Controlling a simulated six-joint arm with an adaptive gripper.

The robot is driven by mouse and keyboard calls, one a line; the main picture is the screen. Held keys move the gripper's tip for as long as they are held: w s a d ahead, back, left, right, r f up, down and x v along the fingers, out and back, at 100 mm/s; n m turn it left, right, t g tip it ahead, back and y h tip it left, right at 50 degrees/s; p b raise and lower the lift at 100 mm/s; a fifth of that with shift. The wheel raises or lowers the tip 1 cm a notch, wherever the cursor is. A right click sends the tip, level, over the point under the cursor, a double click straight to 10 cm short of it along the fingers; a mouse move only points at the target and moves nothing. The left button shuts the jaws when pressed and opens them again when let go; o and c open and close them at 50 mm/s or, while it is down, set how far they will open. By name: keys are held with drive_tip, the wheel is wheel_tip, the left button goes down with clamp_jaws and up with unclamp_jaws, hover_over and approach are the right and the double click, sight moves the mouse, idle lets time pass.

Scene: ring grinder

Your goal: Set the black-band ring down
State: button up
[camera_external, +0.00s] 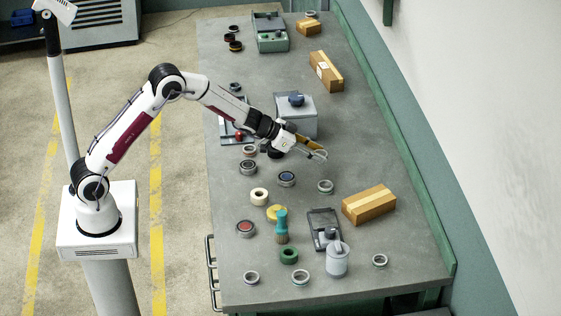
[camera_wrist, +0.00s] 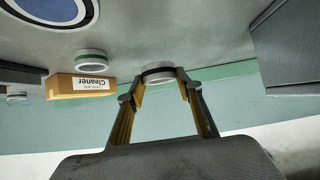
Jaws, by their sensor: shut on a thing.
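The black-band ring (camera_wrist: 158,73) is a pale grey ring with a dark band. In the wrist view it sits between the two fingertips of my gripper (camera_wrist: 160,78), which is shut on it. The ring is hard to make out there. I cannot tell how far the ring is from the bench top (camera_external: 345,160).
A blue-centred ring (camera_external: 287,179) and a grey ring (camera_external: 325,186) lie close by. A cardboard box (camera_external: 369,205) stands to the right, and the grey machine (camera_external: 302,122) stands behind my gripper. Several rings and tools crowd the front. The bench right of my gripper is clear.

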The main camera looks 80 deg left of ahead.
sight(315, 169)
drive_tip(key=shift+f, duration=0.15)
drive_tip(key=shift+f, duration=1.95)
drive_tip(key=shift+f, duration=0.15)
drive_tip(key=o, duration=1.3)
drive_tip(key=shift+c, duration=0.2)
drive_tip(key=shift+r, duration=0.2)
drive_tip(key=v, duration=1.2)
